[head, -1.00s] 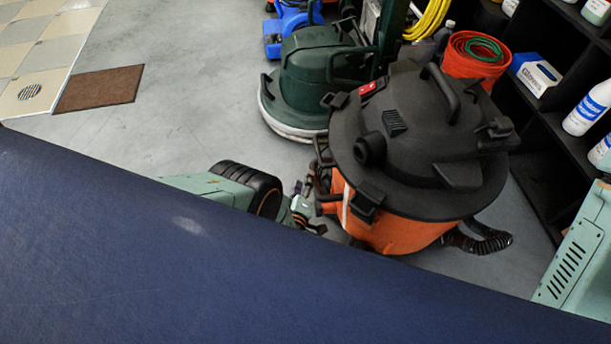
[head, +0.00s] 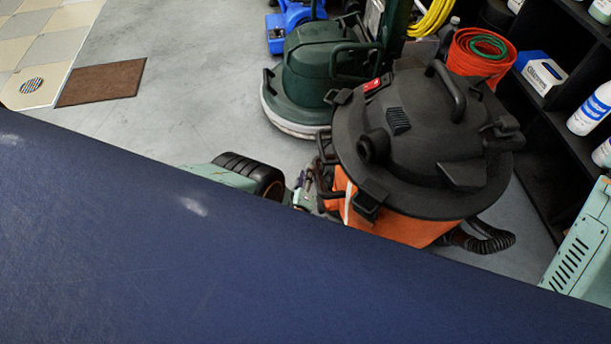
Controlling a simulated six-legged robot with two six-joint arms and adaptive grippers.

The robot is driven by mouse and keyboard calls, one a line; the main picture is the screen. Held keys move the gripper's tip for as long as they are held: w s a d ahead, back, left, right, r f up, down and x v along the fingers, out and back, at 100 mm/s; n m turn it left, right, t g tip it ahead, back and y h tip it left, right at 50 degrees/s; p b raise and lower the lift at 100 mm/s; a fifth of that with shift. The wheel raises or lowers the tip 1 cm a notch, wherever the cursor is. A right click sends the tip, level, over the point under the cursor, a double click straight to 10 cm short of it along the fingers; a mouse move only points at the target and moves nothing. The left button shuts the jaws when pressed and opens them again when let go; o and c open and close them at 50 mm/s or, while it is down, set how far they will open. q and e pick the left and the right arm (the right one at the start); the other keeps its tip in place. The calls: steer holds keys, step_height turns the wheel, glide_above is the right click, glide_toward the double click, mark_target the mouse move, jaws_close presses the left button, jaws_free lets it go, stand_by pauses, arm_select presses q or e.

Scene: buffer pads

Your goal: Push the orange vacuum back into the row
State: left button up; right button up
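The orange vacuum (head: 405,228) with its black lid (head: 425,140) stands upright on the grey floor, right of centre in the head view. Its black hose (head: 487,238) curls out at its lower right. My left gripper (head: 314,192) is at the vacuum's left side, close against it. Its fingers are small and partly hidden by the blue surface and the vacuum, so I cannot tell whether they are open or shut, or touching. A pale green part of my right arm (head: 583,240) shows at the right edge; the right gripper is out of view.
A green floor machine (head: 325,75) stands just behind and left of the vacuum. A blue machine (head: 290,20), a red bucket (head: 480,55) and black shelves with bottles (head: 592,110) are beyond. A large blue surface (head: 200,260) fills the foreground. Floor at left is clear, with a brown mat (head: 102,82).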

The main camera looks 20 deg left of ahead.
arm_select(q)
steer(key=shift+s+f, duration=0.2)
steer(key=shift+f, duration=0.3)
jaws_close()
steer(key=shift+w, duration=0.1)
steer(key=shift+r, duration=0.2)
steer(key=shift+c, duration=0.2)
jaws_free()
steer(key=o, duration=0.8)
steer(key=shift+w+d, duration=0.1)
steer(key=shift+o, duration=0.2)
